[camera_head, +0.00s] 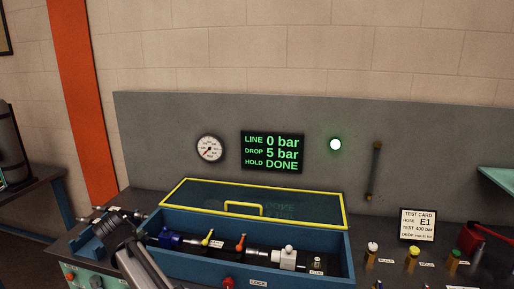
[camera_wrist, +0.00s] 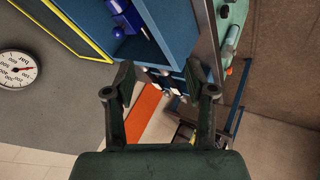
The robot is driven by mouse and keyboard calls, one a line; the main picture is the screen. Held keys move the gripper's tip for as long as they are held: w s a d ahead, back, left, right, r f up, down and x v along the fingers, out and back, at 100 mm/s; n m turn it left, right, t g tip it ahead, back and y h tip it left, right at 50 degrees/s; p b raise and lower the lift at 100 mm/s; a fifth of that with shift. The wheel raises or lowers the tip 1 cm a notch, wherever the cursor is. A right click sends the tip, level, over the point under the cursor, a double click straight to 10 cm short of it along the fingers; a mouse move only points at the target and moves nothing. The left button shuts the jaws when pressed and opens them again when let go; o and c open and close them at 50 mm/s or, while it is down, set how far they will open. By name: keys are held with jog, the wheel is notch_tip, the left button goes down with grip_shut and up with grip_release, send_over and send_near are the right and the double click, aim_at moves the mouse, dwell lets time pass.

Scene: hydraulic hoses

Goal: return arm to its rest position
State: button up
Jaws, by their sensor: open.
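My gripper (camera_wrist: 161,82) shows in the wrist view with its two dark fingers spread apart and nothing between them. In the head view a grey part of my arm (camera_head: 143,262) reaches up from the bottom edge at the left, in front of the left end of the blue test box (camera_head: 255,262). I cannot make out the fingertips clearly there. The wrist view is rolled, with the blue box (camera_wrist: 172,22) at the top beyond the fingers and the orange wall stripe (camera_wrist: 145,112) between them.
The box's yellow-framed lid (camera_head: 262,222) stands raised, with fittings inside below it. The lit display (camera_head: 272,152) reads LINE 0 bar, DROP 5 bar, HOLD DONE. A gauge (camera_head: 209,149), green lamp (camera_head: 336,144) and test card (camera_head: 418,225) are behind.

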jog(key=s+a+f+n, duration=0.1)
jog(key=s+a+f, duration=0.1)
jog(key=s+a, duration=0.1)
jog(key=s+d+f, duration=0.1)
jog(key=d+f, duration=0.3)
jog(key=f, duration=0.6)
jog(key=s+d+f+m+g+h+b, duration=0.1)
jog(key=s+d+f+m+g+h, duration=0.2)
jog(key=d+f, duration=1.2)
jog(key=s+d+f+m+g+h+b, duration=0.1)
jog(key=s+d+f+m+g, duration=0.2)
jog(key=d+f, duration=1.25)
jog(key=s+d+f+m+g, duration=0.15)
jog(key=s+d+f, duration=0.25)
jog(key=s+d, duration=0.4)
jog(key=s+d+f+m+g, duration=0.1)
jog(key=s+d+f+g, duration=0.1)
jog(key=s+d+f, duration=0.4)
jog(key=s+d+f+m+g+y, duration=0.1)
jog(key=s+d, duration=0.4)
jog(key=s, duration=0.6)
jog(key=s+d+m+g+y+b, duration=0.1)
jog(key=s+d+m+g, duration=0.2)
jog(key=s, duration=0.8)
jog(key=shift+s+d+f+g, duration=0.3)
jog(key=shift+d+f+g, duration=0.15)
jog(key=shift+d, duration=0.65)
jog(key=shift+c, duration=0.2)
